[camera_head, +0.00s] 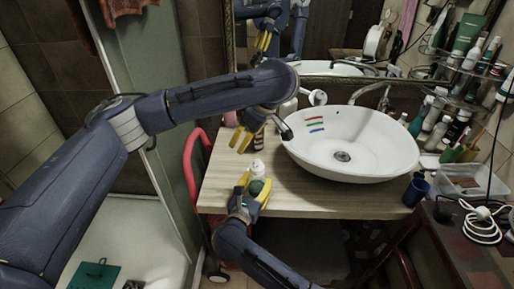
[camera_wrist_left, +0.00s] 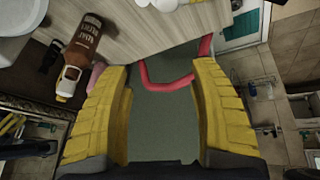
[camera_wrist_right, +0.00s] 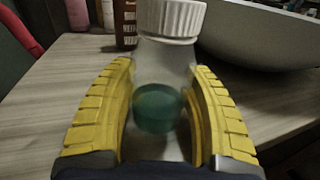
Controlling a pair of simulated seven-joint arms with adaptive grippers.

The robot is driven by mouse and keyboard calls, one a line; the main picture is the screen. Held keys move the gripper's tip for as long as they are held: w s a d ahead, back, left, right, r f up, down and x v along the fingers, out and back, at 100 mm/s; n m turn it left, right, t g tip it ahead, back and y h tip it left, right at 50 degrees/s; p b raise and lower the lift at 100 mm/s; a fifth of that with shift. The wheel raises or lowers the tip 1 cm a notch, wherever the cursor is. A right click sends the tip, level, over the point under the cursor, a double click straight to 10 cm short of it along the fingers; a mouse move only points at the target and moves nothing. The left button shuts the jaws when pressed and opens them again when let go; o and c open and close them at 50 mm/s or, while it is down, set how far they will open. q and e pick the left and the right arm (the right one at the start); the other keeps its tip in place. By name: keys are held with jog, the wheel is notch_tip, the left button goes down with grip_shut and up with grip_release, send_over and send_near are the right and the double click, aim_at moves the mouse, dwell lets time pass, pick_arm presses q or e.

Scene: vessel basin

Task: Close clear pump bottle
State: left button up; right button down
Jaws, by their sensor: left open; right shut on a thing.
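The clear pump bottle (camera_wrist_right: 165,65) stands on the wooden counter with a white ribbed cap (camera_wrist_right: 170,18) on top and green liquid (camera_wrist_right: 158,108) low inside. Its white top also shows in the head view (camera_head: 257,168). My right gripper (camera_head: 253,187) is shut on its body, one yellow finger on each side, also in the right wrist view (camera_wrist_right: 163,105). My left gripper (camera_head: 245,138) hangs behind and above the bottle, open and empty. Its parted fingers show in the left wrist view (camera_wrist_left: 160,110), with nothing between them. Whether the cap is fully seated I cannot tell.
A brown bottle (camera_wrist_left: 84,40) stands close behind the left gripper. The white basin (camera_head: 350,165) fills the counter (camera_head: 290,195) to the right. A red tubular frame (camera_head: 187,165) is left of the counter.

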pick_arm(q)
jog(key=m+g+h, duration=0.1)
jog(key=m, duration=1.1)
jog(key=s+f+m+g, duration=0.1)
jog(key=m, duration=1.1)
jog(key=s+d+m+g+h, duration=0.1)
jog(key=m, duration=1.1)
jog(key=shift+f+h, duration=0.3)
jog(key=shift+f, duration=0.1)
jog(key=n, duration=0.2)
jog(key=d+n, duration=0.1)
jog(key=n, duration=0.1)
jog(key=shift+s+d+f+n+g+h, duration=0.1)
jog(key=shift+s+d+n+g+h, duration=0.05)
jog(key=shift+n+g+h, duration=0.2)
jog(key=n, duration=0.2)
jog(key=d+n, duration=0.1)
jog(key=n, duration=0.2)
jog(key=shift+s+h, duration=0.2)
jog(key=shift+h, duration=0.05)
